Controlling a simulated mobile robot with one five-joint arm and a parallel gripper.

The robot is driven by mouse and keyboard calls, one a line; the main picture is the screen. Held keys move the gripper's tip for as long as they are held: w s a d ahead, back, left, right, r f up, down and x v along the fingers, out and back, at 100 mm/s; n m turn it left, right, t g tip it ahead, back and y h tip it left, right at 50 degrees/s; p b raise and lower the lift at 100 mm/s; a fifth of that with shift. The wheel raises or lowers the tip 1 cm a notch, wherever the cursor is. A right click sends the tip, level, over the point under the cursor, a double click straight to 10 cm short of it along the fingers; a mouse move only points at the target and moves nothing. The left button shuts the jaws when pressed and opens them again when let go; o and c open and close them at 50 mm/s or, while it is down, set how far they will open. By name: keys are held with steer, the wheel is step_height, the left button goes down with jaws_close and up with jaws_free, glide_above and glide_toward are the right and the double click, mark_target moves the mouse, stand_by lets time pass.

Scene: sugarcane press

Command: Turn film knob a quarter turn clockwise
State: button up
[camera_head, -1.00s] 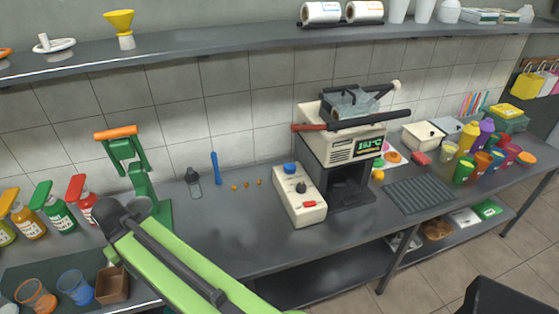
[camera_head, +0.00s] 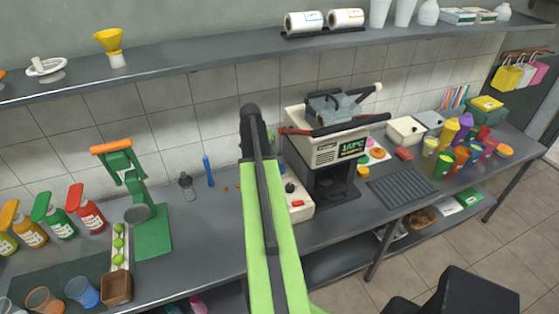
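A cup sealing machine (camera_head: 325,147) with a green lit display stands on the counter right of centre. To its left is a cream control box (camera_head: 304,213) with a black knob (camera_head: 290,188) and a red switch (camera_head: 297,203). My green arm crosses in front of the box and hides its left part. The knob shows just right of the arm; its pointer is too small to read. I cannot tell for sure that this is the film knob. My gripper is not visible; only the arm's green link and its dark upper joint show.
A green press (camera_head: 137,185) with an orange handle stands left, near several syrup bottles (camera_head: 87,209). A blue stick (camera_head: 208,171) and a small clear bottle (camera_head: 187,186) stand behind. A ribbed drip tray (camera_head: 401,187) and coloured cups lie right. The counter between press and arm is mostly clear.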

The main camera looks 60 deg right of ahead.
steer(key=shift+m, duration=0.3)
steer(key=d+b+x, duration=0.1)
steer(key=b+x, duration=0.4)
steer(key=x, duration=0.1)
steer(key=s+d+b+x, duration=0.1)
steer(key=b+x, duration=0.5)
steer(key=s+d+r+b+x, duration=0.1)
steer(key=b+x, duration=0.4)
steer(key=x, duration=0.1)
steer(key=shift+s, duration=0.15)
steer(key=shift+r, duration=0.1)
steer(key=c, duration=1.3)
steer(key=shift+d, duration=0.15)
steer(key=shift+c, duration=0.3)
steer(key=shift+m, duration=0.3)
